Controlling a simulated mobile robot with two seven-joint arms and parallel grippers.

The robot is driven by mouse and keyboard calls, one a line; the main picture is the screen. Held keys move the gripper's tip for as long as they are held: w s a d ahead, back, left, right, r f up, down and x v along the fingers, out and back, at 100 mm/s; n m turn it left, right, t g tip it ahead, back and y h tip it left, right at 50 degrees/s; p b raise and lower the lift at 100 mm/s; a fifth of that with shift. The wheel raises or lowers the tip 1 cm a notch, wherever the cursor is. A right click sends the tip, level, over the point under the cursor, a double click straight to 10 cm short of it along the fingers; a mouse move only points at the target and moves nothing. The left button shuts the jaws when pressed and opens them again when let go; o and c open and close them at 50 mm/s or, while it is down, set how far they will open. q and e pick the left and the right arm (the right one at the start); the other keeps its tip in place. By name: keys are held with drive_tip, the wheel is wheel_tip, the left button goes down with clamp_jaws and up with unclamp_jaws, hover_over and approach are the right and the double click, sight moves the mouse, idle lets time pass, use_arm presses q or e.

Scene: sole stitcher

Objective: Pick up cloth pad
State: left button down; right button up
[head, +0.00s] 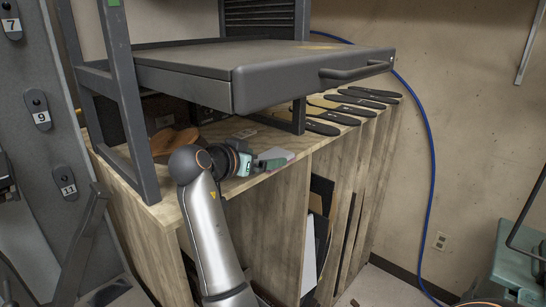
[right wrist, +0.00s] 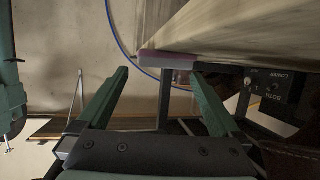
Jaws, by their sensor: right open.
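The cloth pad (head: 277,153), pale with a pinkish edge, lies flat near the front edge of the wooden bench top, below the grey shelf. It also shows in the right wrist view (right wrist: 167,60) as a pale, purple-edged strip at the bench edge. My right gripper (head: 262,161) is just left of the pad, close to the bench top. Its two green fingers (right wrist: 159,74) are spread apart with nothing held between them, and the pad lies ahead of the gap. Whether a finger touches the pad cannot be told.
The wooden bench (head: 250,187) has a grey metal frame and an overhanging shelf (head: 285,67) above it. Several black soles (head: 345,117) lie to the right of the pad. Brown pieces (head: 171,142) lie to the left, behind my arm. A blue hose (head: 429,150) hangs along the wall.

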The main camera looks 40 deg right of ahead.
sight(273, 156)
drive_tip(key=p+x, duration=0.1)
drive_tip(key=x, duration=0.4)
drive_tip(key=c, duration=1.1)
